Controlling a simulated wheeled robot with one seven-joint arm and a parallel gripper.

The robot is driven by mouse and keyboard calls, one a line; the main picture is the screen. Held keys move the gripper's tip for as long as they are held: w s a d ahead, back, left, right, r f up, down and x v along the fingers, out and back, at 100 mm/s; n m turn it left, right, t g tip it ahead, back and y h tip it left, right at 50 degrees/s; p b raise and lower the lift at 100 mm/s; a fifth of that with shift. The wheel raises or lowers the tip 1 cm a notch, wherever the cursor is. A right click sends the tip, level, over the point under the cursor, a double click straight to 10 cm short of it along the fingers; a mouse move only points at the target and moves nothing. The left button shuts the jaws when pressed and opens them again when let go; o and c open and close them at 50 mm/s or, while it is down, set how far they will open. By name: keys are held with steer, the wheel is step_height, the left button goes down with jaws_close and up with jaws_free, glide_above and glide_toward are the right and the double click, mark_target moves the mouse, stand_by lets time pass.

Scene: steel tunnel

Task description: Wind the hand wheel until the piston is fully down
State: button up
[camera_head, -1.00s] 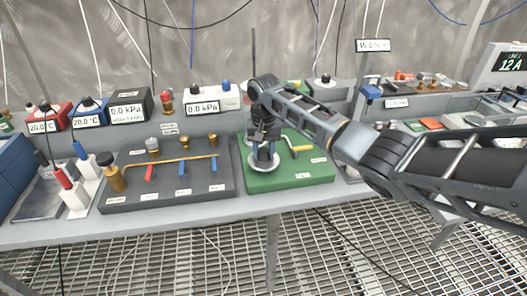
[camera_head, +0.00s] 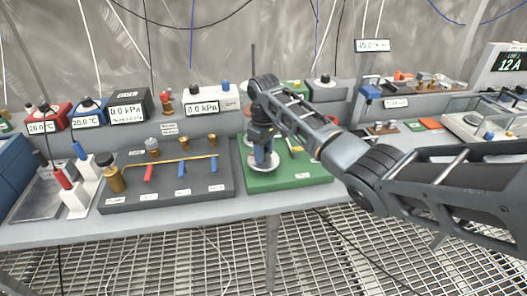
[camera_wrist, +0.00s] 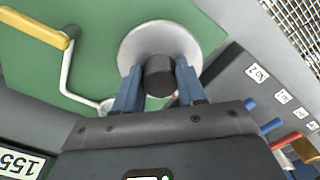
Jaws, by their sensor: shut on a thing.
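On a green base plate (camera_head: 300,178) stands a pale round disc (camera_head: 264,168), also seen in the wrist view (camera_wrist: 135,45). A dark upright knob (camera_wrist: 160,75) rises from it. My gripper (camera_head: 263,150) points down over the disc, and its two blue fingers (camera_wrist: 160,88) are shut on the knob from both sides. A white bent crank with a yellow grip (camera_wrist: 40,30) lies beside the disc on the same plate; in the head view my arm partly covers it. Which part is the piston I cannot tell.
A dark grey panel (camera_head: 130,198) with a brass pipe and red and blue levers stands just left of the green plate. Gauge boxes, one reading 0.0 kPa (camera_head: 202,108), line the shelf behind. The bench's front edge lies close in front.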

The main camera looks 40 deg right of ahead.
steer(key=n, duration=0.6)
steer(key=shift+s+d, duration=0.1)
steer(key=n, duration=0.6)
steer(key=shift+d+n, duration=0.1)
steer(key=shift+n, duration=0.3)
steer(key=n, duration=1.1)
steer(key=shift+w, duration=0.25)
steer(key=shift+r+n, duration=0.1)
steer(key=shift+n, duration=0.3)
steer(key=o, duration=0.8)
steer(key=shift+o, duration=1.3)
